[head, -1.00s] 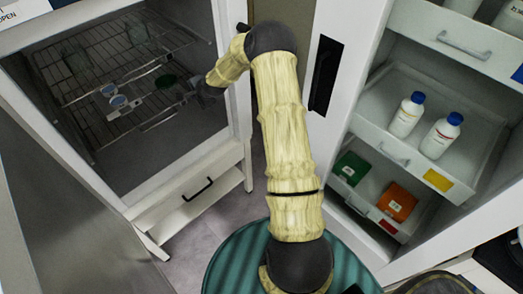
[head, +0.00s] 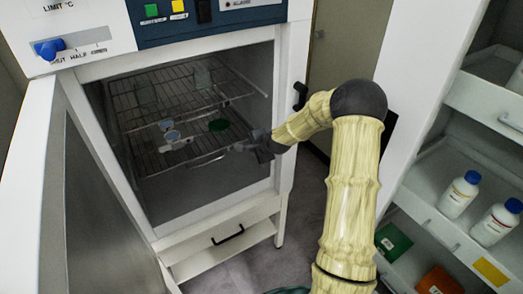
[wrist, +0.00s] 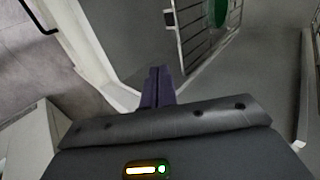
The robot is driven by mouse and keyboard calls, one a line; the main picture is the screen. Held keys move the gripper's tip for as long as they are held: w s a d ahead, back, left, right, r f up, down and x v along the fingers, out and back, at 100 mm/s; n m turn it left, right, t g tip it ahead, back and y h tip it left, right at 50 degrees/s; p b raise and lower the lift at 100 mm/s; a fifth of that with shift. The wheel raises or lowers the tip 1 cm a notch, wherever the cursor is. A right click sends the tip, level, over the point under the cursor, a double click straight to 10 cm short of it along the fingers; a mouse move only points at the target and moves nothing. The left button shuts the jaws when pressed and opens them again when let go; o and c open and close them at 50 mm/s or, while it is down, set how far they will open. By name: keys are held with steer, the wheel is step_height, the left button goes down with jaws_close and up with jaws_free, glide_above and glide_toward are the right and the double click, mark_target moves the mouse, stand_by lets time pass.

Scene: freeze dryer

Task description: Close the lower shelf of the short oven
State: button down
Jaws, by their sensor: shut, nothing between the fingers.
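The short oven is white, with its door (head: 95,200) swung open at the left and its chamber exposed. My gripper (head: 240,148) is shut and empty at the right front of this shelf. In the wrist view the dark fingers (wrist: 157,82) are together, and the rack (wrist: 190,45) shows beyond them, apparently apart from them.
An upper wire shelf (head: 160,98) sits above the lower one. Below the chamber is a drawer with a black handle (head: 228,236). The control panel (head: 205,18) is above. At the right stands a white cabinet with open drawers holding bottles (head: 460,195) and boxes.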

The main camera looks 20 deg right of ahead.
steer(key=v, duration=0.5)
steer(key=shift+s+a+r, duration=0.1)
steer(key=shift+s+r, duration=0.15)
steer(key=shift+w, duration=0.1)
steer(key=s+a+r+n+g+p, duration=0.2)
steer(key=s+n, duration=0.3)
steer(key=s, duration=0.4)
steer(key=s+a+r+n+g+h+p, duration=0.1)
steer(key=s+a+r+n+g+p, duration=0.1)
steer(key=s, duration=0.8)
steer(key=s+a+r+n+g+h+p, duration=0.1)
steer(key=s+a+r+n+g+p, duration=0.1)
steer(key=s+r+n, duration=0.3)
steer(key=s+a+n, duration=0.1)
steer(key=s+n, duration=0.2)
steer(key=s, duration=0.2)
steer(key=shift+a+r+n+g, duration=0.3)
steer(key=shift+a+r, duration=0.1)
steer(key=shift+s, duration=0.1)
